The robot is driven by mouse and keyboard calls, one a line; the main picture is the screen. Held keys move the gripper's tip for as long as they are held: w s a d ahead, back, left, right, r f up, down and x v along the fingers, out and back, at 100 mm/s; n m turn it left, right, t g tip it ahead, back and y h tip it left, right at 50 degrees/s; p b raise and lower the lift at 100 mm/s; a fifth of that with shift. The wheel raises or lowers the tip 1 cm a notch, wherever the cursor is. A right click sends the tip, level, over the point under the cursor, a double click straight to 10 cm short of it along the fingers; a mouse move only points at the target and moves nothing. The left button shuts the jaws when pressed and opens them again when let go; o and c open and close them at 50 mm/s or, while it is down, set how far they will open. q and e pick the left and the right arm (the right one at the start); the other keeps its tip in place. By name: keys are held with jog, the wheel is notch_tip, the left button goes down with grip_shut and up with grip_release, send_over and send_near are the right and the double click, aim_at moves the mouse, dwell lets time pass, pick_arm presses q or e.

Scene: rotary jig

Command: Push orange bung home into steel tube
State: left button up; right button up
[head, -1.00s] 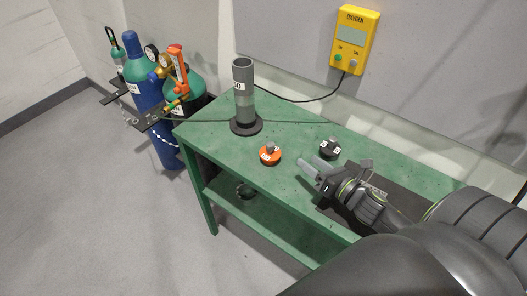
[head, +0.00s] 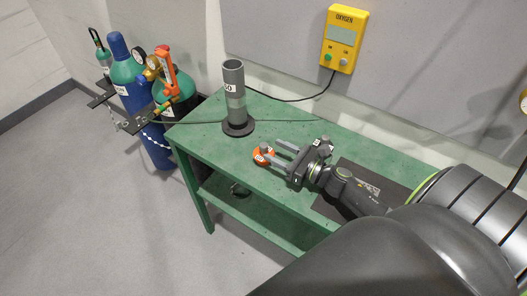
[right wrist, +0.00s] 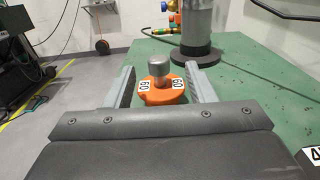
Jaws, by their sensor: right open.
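The orange bung (head: 262,157) sits on the green table with its grey knob up; in the right wrist view the bung (right wrist: 160,88) shows "60" labels. My right gripper (head: 272,151) is open, its two fingers on either side of the bung's knob, apart from it as far as I can tell. The steel tube (head: 234,88) stands upright on a dark round base behind the bung; its lower part shows in the right wrist view (right wrist: 197,22). The tube's top looks open. My left gripper is not in view.
The green table (head: 205,140) has free room left of the bung. A black bung (head: 328,145) is mostly hidden behind my right gripper. Gas cylinders (head: 130,85) stand left of the table. A yellow oxygen box (head: 345,38) hangs on the wall.

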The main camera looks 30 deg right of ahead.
aim_at(267, 149)
jog(key=shift+w+a+r+p, duration=0.1)
jog(key=shift+w+a+p, duration=0.25)
jog(key=shift+w+p, duration=0.25)
jog(key=shift+f+p+x, duration=0.15)
jog(key=shift+p+x, duration=0.3)
jog(key=shift+x, duration=0.5)
jog(key=shift+f+p+x, duration=0.2)
jog(key=shift+p+x, duration=0.25)
jog(key=shift+x, duration=0.5)
grip_shut()
